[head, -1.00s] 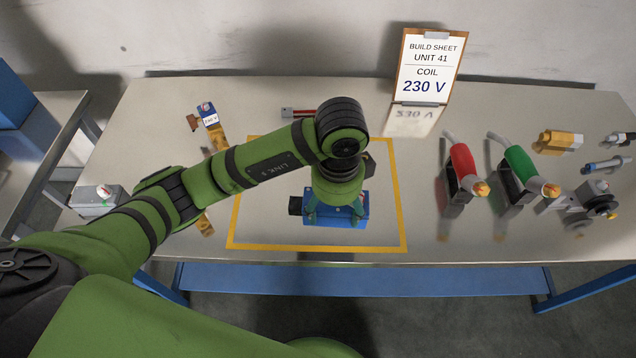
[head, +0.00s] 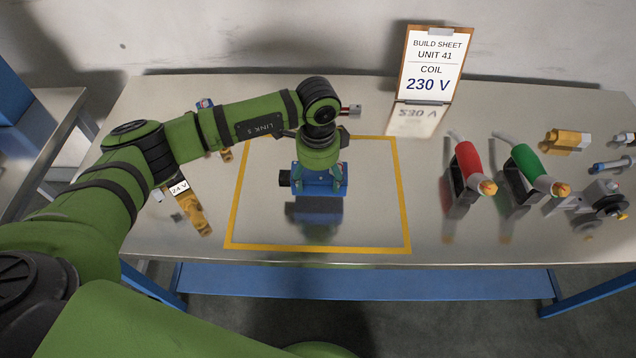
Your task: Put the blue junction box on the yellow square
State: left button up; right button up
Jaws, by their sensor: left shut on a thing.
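The blue junction box (head: 321,188) is in my left gripper (head: 319,177), whose fingers are shut on it from above, with a dark part at its left end. The yellow square (head: 320,247) is a yellow outline on the metal table. The box is over the inside of the outline, in its middle to back part. Its reflection shows just in front of it with a small gap, so it seems slightly above the surface. My left arm hides the outline's back left part. My right gripper is not in view.
A build sheet (head: 433,62) reading "COIL 230 V" stands at the back. Red (head: 468,165) and green (head: 528,163) handled tools stand to the right, with several loose parts beyond. A yellow piece labelled 24 V (head: 190,207) lies left of the square.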

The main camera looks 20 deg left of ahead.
aim_at(318, 187)
pick_arm(q)
notch_tip(318, 187, down, 3)
jog(key=shift+f+p, duration=0.15)
jog(key=shift+p, duration=0.55)
jog(key=shift+f, duration=0.25)
jog(key=shift+f, duration=0.2)
jog(key=o, duration=1.3)
jog(key=shift+r, duration=0.25)
notch_tip(318, 187, up, 12)
jog(key=b, duration=0.3)
